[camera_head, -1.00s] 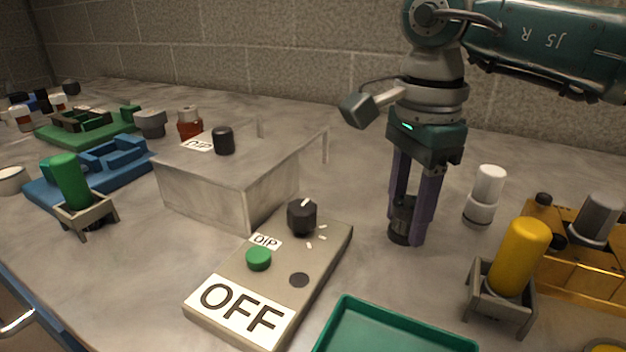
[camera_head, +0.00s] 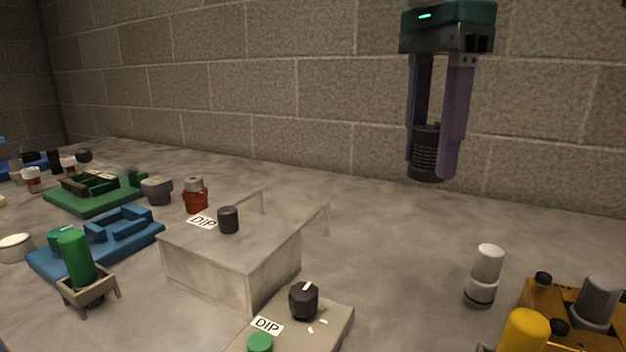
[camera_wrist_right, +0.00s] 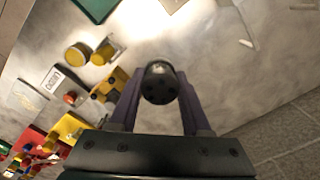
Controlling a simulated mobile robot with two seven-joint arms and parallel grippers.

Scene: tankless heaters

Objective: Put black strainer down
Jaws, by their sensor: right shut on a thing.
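The black strainer (camera_head: 427,152) is a dark ribbed cylinder held upright between the purple fingers of my right gripper (camera_head: 430,150). It hangs in front of the brick wall, and the gripper is shut on it. In the right wrist view, the strainer's round dark end (camera_wrist_right: 160,83) shows between the two fingers (camera_wrist_right: 158,100), with the counter some way beyond it. My left gripper is in neither view now.
A control box (camera_head: 330,325) with a knob stands in front. A white-grey cylinder (camera_head: 485,275) and a yellow fixture (camera_head: 570,300) are at right.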

